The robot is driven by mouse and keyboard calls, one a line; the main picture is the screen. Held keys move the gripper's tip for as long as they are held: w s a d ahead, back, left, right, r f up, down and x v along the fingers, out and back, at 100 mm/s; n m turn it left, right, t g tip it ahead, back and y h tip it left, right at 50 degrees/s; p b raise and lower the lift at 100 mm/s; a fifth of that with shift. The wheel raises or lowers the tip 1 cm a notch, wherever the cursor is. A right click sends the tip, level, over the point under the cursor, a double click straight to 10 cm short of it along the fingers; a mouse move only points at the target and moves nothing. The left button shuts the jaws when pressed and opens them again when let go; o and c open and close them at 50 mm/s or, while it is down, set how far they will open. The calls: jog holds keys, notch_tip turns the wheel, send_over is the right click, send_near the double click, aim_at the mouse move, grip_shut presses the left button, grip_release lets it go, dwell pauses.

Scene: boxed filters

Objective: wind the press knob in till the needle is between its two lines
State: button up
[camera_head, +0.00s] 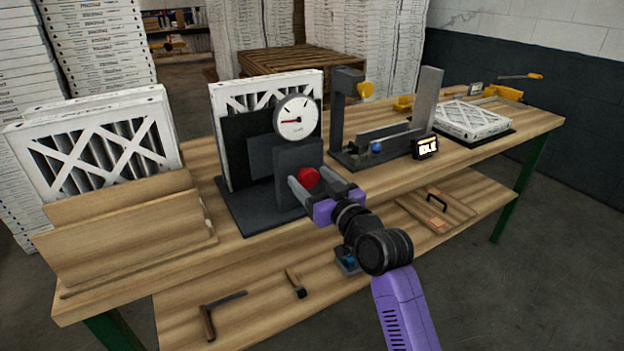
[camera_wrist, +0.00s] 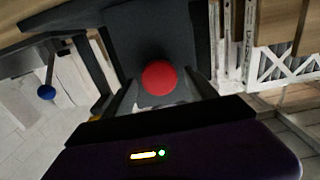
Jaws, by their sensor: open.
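The press knob (camera_head: 309,177) is red and round, on the front of the dark press block (camera_head: 290,160). It also shows in the wrist view (camera_wrist: 159,77), between my two fingers. My gripper (camera_head: 322,187) is open around the knob, with a finger to each side and visible gaps. The white dial gauge (camera_head: 297,117) sits on top of the press. Its red needle points left; the two lines are too small to make out. A boxed filter (camera_head: 228,92) stands upright in the press behind a dark plate.
Filters (camera_head: 85,145) stand in a wooden rack (camera_head: 130,235) at the left. A dark fixture with a blue knob (camera_head: 376,146) and a small display (camera_head: 425,148) stand at the right. Another filter (camera_head: 465,118) lies flat farther right. Tools lie on the lower shelf (camera_head: 250,310).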

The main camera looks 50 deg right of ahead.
jog(key=c, duration=1.3)
jog(key=shift+m, duration=0.3)
jog(key=m+p, duration=0.3)
jog(key=m, duration=0.2)
jog(key=shift+d+r, duration=0.1)
jog(key=shift+d, duration=0.05)
jog(key=shift+f+m+p, duration=0.2)
jog(key=shift+m+p, duration=1.2)
jog(key=shift+m, duration=0.9)
jog(key=shift+d, duration=0.1)
jog(key=o, duration=1.3)
